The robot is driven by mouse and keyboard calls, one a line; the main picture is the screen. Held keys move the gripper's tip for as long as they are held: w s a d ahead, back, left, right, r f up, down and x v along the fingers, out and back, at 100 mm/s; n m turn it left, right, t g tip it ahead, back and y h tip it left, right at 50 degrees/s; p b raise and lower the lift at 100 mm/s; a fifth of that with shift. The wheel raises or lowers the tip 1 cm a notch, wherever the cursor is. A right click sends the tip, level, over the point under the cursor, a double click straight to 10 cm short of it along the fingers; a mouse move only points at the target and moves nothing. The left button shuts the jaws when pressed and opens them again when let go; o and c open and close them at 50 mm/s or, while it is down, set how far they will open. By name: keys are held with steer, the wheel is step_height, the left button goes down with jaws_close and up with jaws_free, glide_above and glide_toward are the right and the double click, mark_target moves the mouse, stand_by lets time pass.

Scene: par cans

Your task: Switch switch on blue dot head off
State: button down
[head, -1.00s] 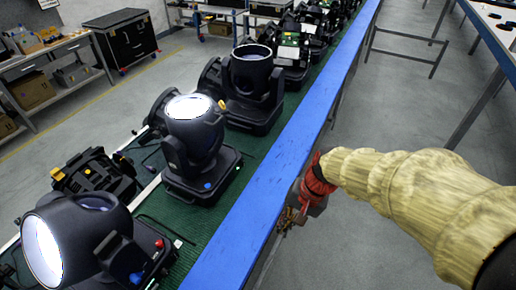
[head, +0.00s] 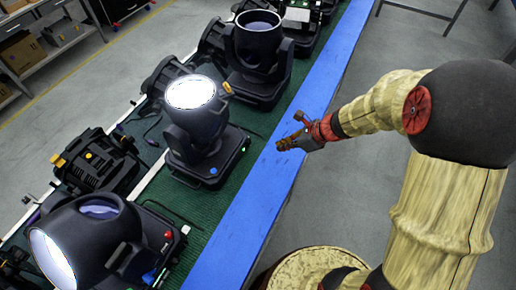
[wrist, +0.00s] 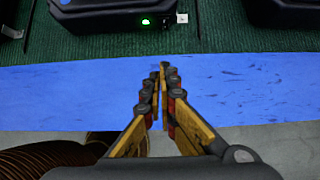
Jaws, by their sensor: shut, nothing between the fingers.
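The blue dot head (head: 200,128) is a black lamp with a glowing white lens facing up, on the green belt. Its blue dot (head: 213,171) is on the near corner of the base. A small green light (head: 244,149) glows on the base side facing my gripper. In the wrist view the green light (wrist: 146,21) shows on the base edge, with a small white piece (wrist: 182,17) to its right; I cannot tell which part is the switch. My gripper (head: 280,146) is shut and empty over the blue rail, apart from the base. Its fingertips (wrist: 161,68) point towards the base.
The blue rail (head: 245,225) runs along the belt (head: 178,212). Another lit lamp (head: 85,240) stands front left, and an unlit-looking lamp (head: 260,60) stands behind. A yellow-and-black unit (head: 95,165) lies to the left.

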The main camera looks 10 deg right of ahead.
mark_target(249, 143)
steer(key=b+x, duration=0.2)
steer(key=x, duration=0.8)
steer(key=shift+s+a+f, duration=0.1)
steer(key=shift+f, duration=0.15)
steer(key=shift+w+a, duration=0.7)
steer(key=shift+a, duration=0.25)
steer(key=shift+w+a, duration=0.4)
steer(key=shift+a, duration=0.25)
steer(key=shift+f+b, duration=0.2)
steer(key=shift+b, duration=0.1)
steer(key=b, duration=0.3)
steer(key=shift+w+a+f+y, duration=0.15)
steer(key=shift+a+f+y, duration=0.05)
steer(key=shift+f+y, duration=0.15)
steer(key=shift+r, duration=0.35)
steer(key=shift+r, duration=0.1)
